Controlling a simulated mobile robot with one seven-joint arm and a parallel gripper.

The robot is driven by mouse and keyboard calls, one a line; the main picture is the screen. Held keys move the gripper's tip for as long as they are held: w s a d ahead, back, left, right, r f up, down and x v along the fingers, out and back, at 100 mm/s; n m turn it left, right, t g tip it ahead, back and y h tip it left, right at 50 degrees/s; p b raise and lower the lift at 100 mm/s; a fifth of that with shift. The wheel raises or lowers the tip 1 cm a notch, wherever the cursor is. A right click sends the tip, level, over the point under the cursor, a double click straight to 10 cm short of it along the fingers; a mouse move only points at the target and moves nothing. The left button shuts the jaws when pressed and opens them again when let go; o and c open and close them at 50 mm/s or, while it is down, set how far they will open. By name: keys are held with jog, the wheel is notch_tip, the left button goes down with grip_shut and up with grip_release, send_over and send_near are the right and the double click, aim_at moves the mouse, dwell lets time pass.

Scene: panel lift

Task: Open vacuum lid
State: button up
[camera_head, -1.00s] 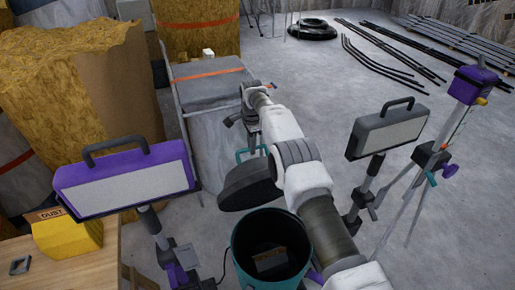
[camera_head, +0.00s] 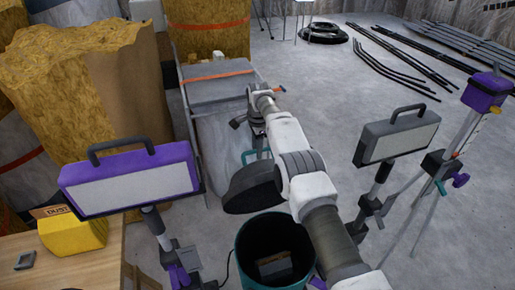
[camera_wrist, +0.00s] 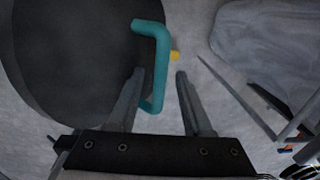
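The vacuum lid (camera_head: 250,190) is a dark round disc standing tilted up at the far side of the vacuum's teal drum (camera_head: 243,262). The drum's mouth is uncovered, and a dark boxy part shows inside. The lid (camera_wrist: 75,50) fills the upper left of the wrist view. Its teal handle (camera_wrist: 162,60) projects past the lid's edge. My gripper (camera_wrist: 159,73) has its two fingers apart, with the handle's lower end between them, nearer the left finger. A clear gap remains at the right finger. In the head view my arm partly hides the lid and handle.
Two work lights, one purple (camera_head: 130,180) and one grey (camera_head: 397,135), stand either side. A bench (camera_head: 85,268) with a yellow dust box (camera_head: 75,232) is at lower left. A grey wrapped stack (camera_head: 215,90) stands behind. A purple tripod device (camera_head: 487,92) is at right.

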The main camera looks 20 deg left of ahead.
jog(key=shift+r, duration=0.1)
notch_tip(320, 180, up, 17)
jog(key=p, duration=0.5)
jog(key=shift+s+d+r+p, duration=0.15)
jog(key=shift+s+d+p, duration=0.2)
jog(key=shift+s, duration=0.1)
jog(key=shift+c, duration=0.3)
